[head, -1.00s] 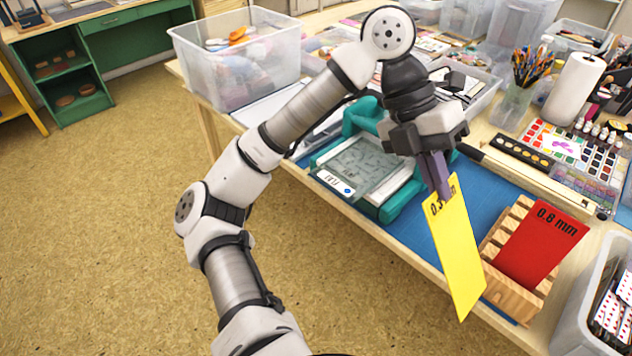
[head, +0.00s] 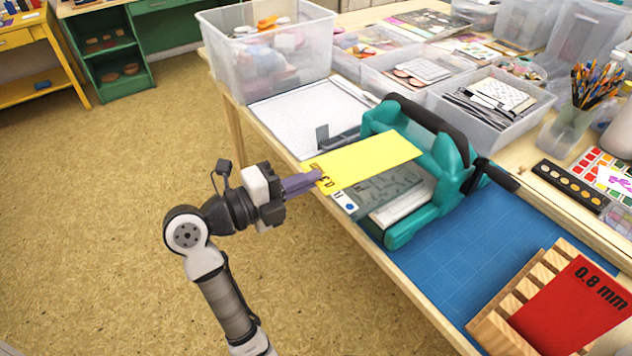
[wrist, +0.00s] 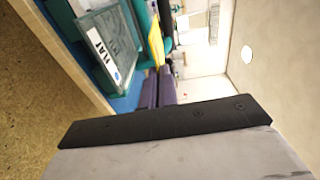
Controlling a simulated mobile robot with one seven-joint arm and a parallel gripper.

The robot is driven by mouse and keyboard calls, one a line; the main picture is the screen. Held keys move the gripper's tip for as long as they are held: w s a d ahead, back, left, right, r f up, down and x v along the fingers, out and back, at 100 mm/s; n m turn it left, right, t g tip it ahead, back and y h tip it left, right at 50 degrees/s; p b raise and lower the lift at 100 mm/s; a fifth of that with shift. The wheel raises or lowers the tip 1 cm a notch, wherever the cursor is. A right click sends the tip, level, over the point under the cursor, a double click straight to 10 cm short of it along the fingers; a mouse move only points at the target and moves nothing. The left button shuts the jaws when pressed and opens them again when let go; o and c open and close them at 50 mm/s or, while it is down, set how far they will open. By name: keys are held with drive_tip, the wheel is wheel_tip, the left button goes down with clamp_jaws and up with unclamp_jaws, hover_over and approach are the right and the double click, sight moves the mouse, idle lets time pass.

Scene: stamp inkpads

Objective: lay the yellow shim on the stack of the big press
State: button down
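The yellow shim (head: 368,160) is a flat rectangular plate with black print at its near end. My gripper (head: 318,178) is shut on that printed end and holds the shim about level, its far end reaching over the front of the big press. The big press (head: 453,158) is teal with a dark roller bar and stands on the table. Its stack (head: 385,192), a grey patterned plate with a white label, lies partly hidden under the shim. In the wrist view the shim (wrist: 155,45) shows edge-on beyond the purple fingers, beside the labelled stack (wrist: 100,45).
A wooden rack (head: 490,325) holds a red shim (head: 575,305) marked 0.8 mm at the lower right. A blue mat (head: 470,250) lies clear between press and rack. Clear bins (head: 495,105) stand behind the press. A dark crank handle (head: 500,176) sticks out on its right.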

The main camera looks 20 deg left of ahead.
drive_tip(key=shift+s+a+f+n+t+y, duration=0.15)
drive_tip(key=shift+a+f+n+t+y, duration=0.25)
drive_tip(key=shift+f, duration=0.45)
drive_tip(key=shift+a, duration=0.15)
drive_tip(key=shift+f+b, duration=0.35)
drive_tip(key=shift+f, duration=0.45)
drive_tip(key=shift+f, duration=0.3)
